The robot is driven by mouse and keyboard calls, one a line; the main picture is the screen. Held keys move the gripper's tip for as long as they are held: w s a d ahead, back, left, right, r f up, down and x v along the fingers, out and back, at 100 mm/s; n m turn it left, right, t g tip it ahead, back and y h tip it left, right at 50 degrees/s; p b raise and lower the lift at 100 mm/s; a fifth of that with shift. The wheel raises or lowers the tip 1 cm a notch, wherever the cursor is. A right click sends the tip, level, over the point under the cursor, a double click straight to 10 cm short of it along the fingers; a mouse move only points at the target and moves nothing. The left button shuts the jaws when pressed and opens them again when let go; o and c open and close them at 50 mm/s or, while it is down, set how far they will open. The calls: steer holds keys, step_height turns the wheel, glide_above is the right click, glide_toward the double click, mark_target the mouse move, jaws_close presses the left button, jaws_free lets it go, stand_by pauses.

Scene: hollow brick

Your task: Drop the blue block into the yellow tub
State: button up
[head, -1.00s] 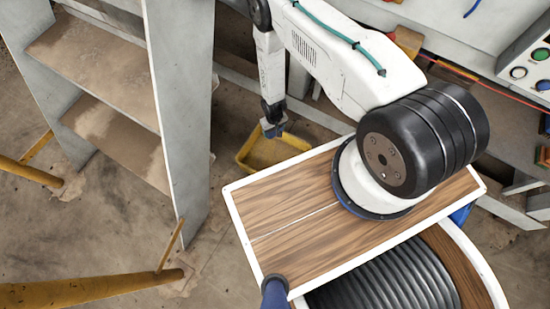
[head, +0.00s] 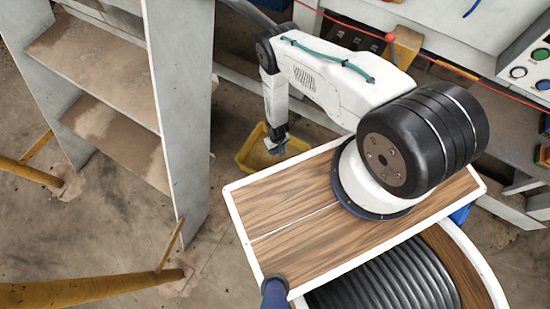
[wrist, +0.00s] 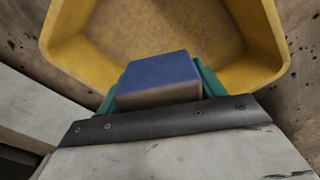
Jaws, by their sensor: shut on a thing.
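The yellow tub (head: 247,158) stands on the floor beyond my wooden deck, left of the middle in the head view. In the wrist view its yellow wall (wrist: 70,42) wraps around the top of the picture, and its floor looks bare where it shows. My gripper (head: 275,146) points down over the tub. It is shut on the blue block (wrist: 158,76), which sits between the green fingertips in the wrist view. The block is over the near part of the tub; its exact height above the tub cannot be told. In the head view the block is small and hard to make out.
A grey shelf unit (head: 180,120) with brown boards stands left of the tub. Yellow posts (head: 90,288) are at the lower left. A workbench with a control panel (head: 535,65) is at the right. Open concrete floor (head: 100,225) lies in front of the shelf.

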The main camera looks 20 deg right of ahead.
steer(key=o, duration=1.2)
steer(key=shift+c, duration=0.2)
step_height(320, 180, up, 8)
steer(key=shift+f, duration=0.1)
